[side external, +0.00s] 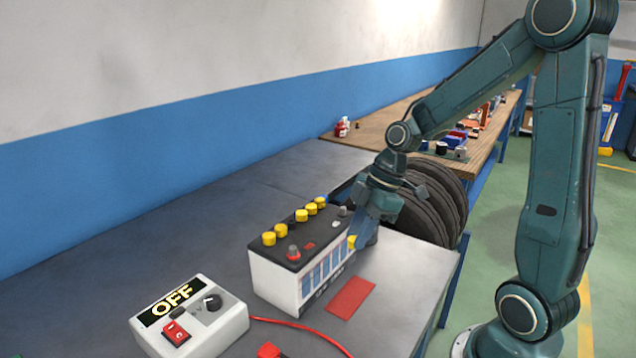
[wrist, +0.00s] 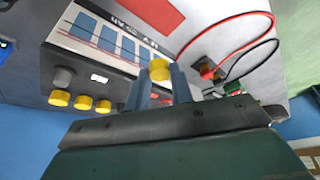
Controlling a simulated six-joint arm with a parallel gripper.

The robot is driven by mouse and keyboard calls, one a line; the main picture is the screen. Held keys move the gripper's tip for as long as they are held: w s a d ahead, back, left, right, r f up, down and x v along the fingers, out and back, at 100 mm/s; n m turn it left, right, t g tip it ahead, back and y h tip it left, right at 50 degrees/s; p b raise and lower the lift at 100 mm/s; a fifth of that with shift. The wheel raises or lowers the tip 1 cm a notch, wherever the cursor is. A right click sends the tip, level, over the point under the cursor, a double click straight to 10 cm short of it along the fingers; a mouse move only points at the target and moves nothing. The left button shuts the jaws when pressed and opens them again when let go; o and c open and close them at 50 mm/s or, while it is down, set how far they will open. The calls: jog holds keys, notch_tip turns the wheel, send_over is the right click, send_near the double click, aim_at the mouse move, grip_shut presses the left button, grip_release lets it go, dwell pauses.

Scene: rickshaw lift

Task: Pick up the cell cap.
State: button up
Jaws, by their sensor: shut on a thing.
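The yellow cell cap (wrist: 159,70) is between the two fingertips of my gripper (wrist: 160,76) in the wrist view, and the jaws are shut on it. In the side view the same yellow cap (side external: 351,242) shows at the tip of my gripper (side external: 354,240), near the right end of the battery (side external: 300,262). The cap appears close to the battery's side, but I cannot tell whether it touches. Several other yellow caps (side external: 268,238) sit in a row on the battery's black top. They also show in the wrist view (wrist: 83,102).
A white box with an OFF sign (side external: 190,318) stands left of the battery. A red mat (side external: 351,297) lies in front of it. A red cable (side external: 300,326) runs along the bench. Dark tyres (side external: 430,200) stand behind my gripper. The bench (side external: 405,270) is clear right of the mat.

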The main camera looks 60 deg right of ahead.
jog(key=shift+r, duration=3.05)
jog(key=shift+w+r, duration=0.2)
jog(key=shift+w, duration=0.5)
jog(key=w+a+r+n+g, duration=0.1)
jog(key=w+n, duration=0.3)
jog(key=w, duration=0.9)
jog(key=shift+w+a+r+n+g+y, duration=0.3)
jog(key=shift+w+a+r+g, duration=0.1)
jog(key=shift+r, duration=0.1)
jog(key=shift+f, duration=0.2)
jog(key=shift+f, duration=2.5)
jog(key=shift+d+f, duration=0.1)
jog(key=shift+f, duration=0.95)
